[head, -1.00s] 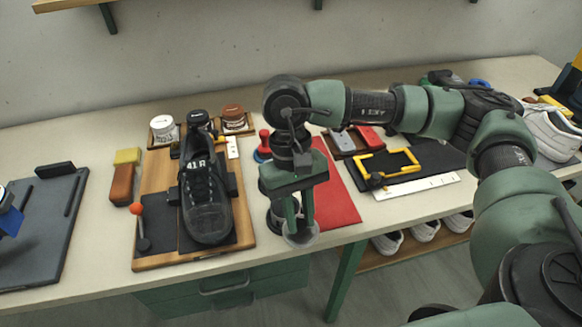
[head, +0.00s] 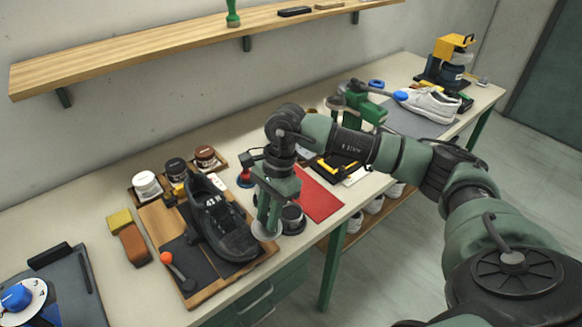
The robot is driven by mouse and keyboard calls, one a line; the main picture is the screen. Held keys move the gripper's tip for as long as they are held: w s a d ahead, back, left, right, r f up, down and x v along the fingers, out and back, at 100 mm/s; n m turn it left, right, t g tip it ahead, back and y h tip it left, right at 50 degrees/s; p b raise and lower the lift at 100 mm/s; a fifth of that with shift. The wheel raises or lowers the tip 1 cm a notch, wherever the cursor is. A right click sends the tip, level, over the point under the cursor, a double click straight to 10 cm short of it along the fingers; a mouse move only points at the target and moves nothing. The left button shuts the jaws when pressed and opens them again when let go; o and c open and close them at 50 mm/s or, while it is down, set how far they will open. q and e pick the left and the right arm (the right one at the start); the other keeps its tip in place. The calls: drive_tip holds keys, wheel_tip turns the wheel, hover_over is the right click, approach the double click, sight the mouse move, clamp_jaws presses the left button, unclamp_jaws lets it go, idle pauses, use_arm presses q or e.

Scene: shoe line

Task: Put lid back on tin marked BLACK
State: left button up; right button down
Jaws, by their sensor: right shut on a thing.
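My right gripper (head: 266,224) is shut on a pale grey round lid (head: 265,233), held flat below its fingertips. The lid is beside the front right of the black shoe, over the board's edge; I cannot tell its exact height. A dark round tin (head: 293,220) stands just right of the lid, by the front edge of the table. The lid does not cover the tin in this view. No marking on the tin can be read. My left gripper is not in view.
A black shoe (head: 224,228) rests on a wooden board (head: 206,297). White (head: 147,185), black (head: 175,170) and brown (head: 205,158) jars stand behind it. A red mat (head: 318,198) lies right of the tin. A red-topped tool (head: 246,178) stands behind my gripper.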

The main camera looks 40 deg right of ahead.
use_arm(q)
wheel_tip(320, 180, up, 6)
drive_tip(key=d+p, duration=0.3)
drive_tip(key=p, duration=0.1)
use_arm(e)
drive_tip(key=w+d+m+t, duration=0.1)
drive_tip(key=d+m, duration=0.2)
drive_tip(key=w+d+f+m+b, duration=0.1)
drive_tip(key=d+m, duration=0.2)
drive_tip(key=w+d+f+m+t, duration=0.1)
drive_tip(key=w+d+m, duration=0.1)
drive_tip(key=d+m, duration=0.1)
drive_tip(key=shift+d+m+t+h+b, duration=0.3)
drive_tip(key=shift+d+m+b, duration=0.1)
drive_tip(key=shift+m, duration=0.1)
drive_tip(key=shift+f+b, duration=0.6)
drive_tip(key=shift+f, duration=0.35)
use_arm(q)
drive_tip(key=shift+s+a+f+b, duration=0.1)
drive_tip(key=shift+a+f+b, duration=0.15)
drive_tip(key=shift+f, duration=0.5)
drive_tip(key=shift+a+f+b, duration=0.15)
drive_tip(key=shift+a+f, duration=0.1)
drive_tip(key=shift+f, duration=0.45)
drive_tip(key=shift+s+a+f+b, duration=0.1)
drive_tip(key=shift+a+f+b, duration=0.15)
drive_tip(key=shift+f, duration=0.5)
use_arm(e)
drive_tip(key=shift+f, duration=0.65)
